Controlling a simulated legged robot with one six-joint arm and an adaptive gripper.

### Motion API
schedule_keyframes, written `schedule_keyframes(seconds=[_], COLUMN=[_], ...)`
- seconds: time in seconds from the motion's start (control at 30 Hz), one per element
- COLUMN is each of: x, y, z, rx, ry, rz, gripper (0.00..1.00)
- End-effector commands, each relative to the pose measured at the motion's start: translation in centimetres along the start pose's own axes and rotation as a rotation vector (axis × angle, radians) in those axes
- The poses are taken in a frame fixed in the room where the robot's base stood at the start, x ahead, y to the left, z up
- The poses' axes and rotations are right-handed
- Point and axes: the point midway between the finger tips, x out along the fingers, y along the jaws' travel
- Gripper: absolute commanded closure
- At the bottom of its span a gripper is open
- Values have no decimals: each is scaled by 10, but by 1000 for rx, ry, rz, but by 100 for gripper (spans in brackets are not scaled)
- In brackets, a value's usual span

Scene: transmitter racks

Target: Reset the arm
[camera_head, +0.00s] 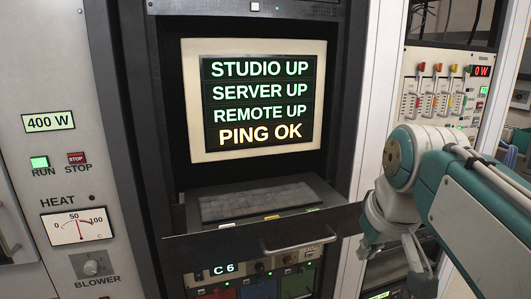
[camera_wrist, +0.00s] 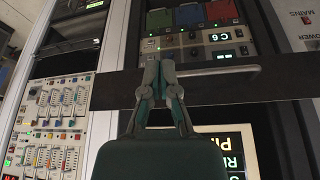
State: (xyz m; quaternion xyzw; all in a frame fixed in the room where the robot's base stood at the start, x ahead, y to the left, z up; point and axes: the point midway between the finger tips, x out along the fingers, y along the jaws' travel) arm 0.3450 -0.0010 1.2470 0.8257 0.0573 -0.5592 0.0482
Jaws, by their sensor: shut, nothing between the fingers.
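My gripper (camera_wrist: 158,66) shows in the wrist view with its two fingers together and nothing between them. In the head view my teal and grey arm comes in from the right edge. There the gripper end (camera_head: 402,262) hangs low, to the right of the pulled-out keyboard drawer (camera_head: 190,248). In the wrist view, which looks upside down, the fingers overlap the drawer's dark front panel (camera_wrist: 215,84). I cannot tell how far apart they are.
The monitor (camera_head: 260,100) reads STUDIO UP, SERVER UP, REMOTE UP and PING OK. The drawer's handle (camera_head: 298,243) juts forward. A slider panel (camera_head: 437,95) is at right. At left are RUN (camera_head: 40,162) and STOP (camera_head: 76,158) buttons, a HEAT gauge (camera_head: 77,226) and a BLOWER knob (camera_head: 91,267).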

Motion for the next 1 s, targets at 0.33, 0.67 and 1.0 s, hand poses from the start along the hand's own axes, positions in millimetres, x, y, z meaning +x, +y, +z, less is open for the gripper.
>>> schedule_keyframes(seconds=[0.33, 0.67, 1.0], x=[71, 98, 98], y=[-16, -18, -19], z=[106, 139, 139], rx=[109, 142, 141], ry=[85, 112, 111], rz=[42, 51, 51], gripper=[100, 100, 100])
